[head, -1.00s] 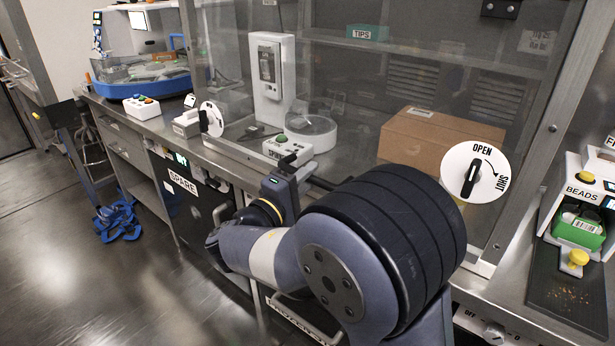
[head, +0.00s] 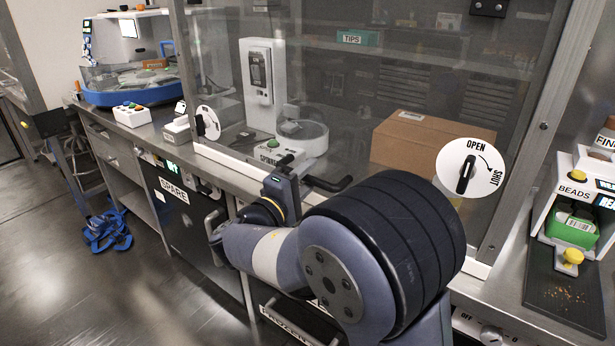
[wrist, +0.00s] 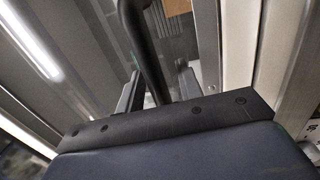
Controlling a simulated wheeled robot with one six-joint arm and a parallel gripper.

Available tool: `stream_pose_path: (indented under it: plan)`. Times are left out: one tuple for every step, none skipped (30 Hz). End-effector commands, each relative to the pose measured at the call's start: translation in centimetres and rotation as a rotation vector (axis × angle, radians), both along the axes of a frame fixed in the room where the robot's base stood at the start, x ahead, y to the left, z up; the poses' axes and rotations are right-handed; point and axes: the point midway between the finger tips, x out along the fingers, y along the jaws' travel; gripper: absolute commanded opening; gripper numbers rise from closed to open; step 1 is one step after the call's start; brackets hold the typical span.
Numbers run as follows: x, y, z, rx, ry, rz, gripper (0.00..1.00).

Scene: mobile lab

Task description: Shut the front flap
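The front flap is the clear pane (head: 345,130) across the metal-framed cabinet. It stands upright or nearly so; I cannot tell whether its lower edge meets the frame. A black bar handle (head: 333,184) is at its lower edge, partly hidden by my arm. My gripper (head: 286,170) is at the handle's left part. In the wrist view the handle bar (wrist: 146,50) passes between the spread fingers of my gripper (wrist: 158,80), close to the left finger with a gap to the right one. A white dial (head: 470,168) marked OPEN and SHUT sits right, its black knob near OPEN.
Behind the pane are a cardboard box (head: 425,142), a white device (head: 262,75) and a round clear-lidded machine (head: 302,133). A second white dial (head: 208,122) is at the left post. A bead dispenser (head: 575,200) stands right.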

Motion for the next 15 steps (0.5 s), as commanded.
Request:
stream_pose_path:
  plan:
    - [-0.1,0.1,0.0,0.000,0.000,0.001,0.35]
    - [-0.1,0.2,0.0,0.000,0.000,0.001,0.35]
    - [-0.3,0.3,-0.1,0.000,0.000,0.002,0.35]
    - [-0.5,0.5,-0.1,0.000,0.001,0.003,0.35]
    - [-0.8,0.7,-0.1,0.000,0.001,0.003,0.35]
    - [-1.2,1.1,-0.2,0.000,0.001,0.003,0.35]
    - [-1.6,1.4,-0.2,0.000,0.001,0.005,0.35]
    - [-2.1,1.8,-0.3,-0.001,0.000,0.005,0.35]
    - [-2.7,2.3,-0.4,-0.001,0.000,0.005,0.35]
    - [-3.2,2.7,-0.5,0.000,0.001,0.005,0.35]
    - [-3.7,3.0,-0.6,-0.001,0.001,0.005,0.35]
    - [-4.3,3.5,-0.7,-0.001,0.001,0.006,0.35]
    - [-4.8,3.9,-0.8,-0.001,0.001,0.005,0.35]
    - [-5.2,4.2,-0.9,-0.001,0.002,0.005,0.35]
    - [-5.8,4.6,-0.9,-0.001,0.001,0.005,0.35]
